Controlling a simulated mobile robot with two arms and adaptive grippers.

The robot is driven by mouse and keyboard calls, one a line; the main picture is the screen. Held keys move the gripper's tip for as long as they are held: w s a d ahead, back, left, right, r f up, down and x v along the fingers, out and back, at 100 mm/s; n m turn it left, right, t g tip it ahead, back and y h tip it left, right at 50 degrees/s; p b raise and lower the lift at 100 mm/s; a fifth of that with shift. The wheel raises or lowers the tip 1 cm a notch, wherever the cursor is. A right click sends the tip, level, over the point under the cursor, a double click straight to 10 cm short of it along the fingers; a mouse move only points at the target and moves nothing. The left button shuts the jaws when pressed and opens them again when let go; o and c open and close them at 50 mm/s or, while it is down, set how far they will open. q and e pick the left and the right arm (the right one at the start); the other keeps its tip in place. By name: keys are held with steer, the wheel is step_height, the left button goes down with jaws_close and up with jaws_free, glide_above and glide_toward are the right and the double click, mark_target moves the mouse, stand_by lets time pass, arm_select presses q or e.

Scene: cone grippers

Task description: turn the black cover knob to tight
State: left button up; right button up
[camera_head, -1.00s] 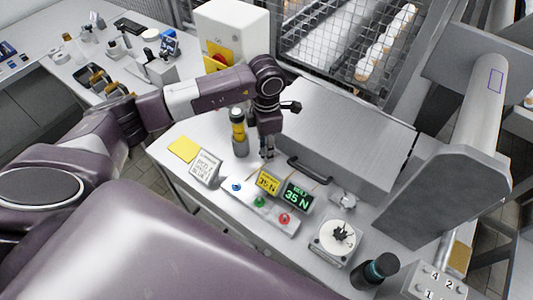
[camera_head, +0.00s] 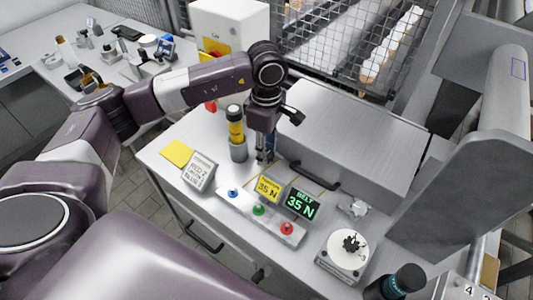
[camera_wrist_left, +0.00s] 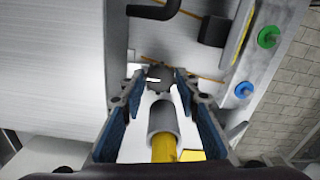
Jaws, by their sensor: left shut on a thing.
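My left gripper (camera_head: 265,155) points down at the table just behind the control strip, beside the grey-and-yellow cylinder (camera_head: 237,135). In the left wrist view a dark, toothed black cover knob (camera_wrist_left: 158,76) sits between the fingertips of the left gripper (camera_wrist_left: 158,72), which is shut on it. In the head view the fingers hide this knob. Whether it is tight cannot be told. Another black, lobed knob (camera_head: 353,243) sits on a white round dial at the front right. My right gripper is not in view.
A grey metal cover box with a black handle (camera_head: 315,176) stands right of the gripper. The strip has blue, green and red buttons (camera_head: 259,210), with yellow and green 35 N displays (camera_head: 302,204) behind it. A yellow note (camera_head: 177,153) lies left.

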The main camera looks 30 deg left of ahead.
arm_select(q)
steer(key=shift+r, duration=0.1)
steer(key=shift+w, duration=0.1)
stand_by(0.3)
steer(key=o, duration=1.1)
steer(key=shift+o, duration=0.3)
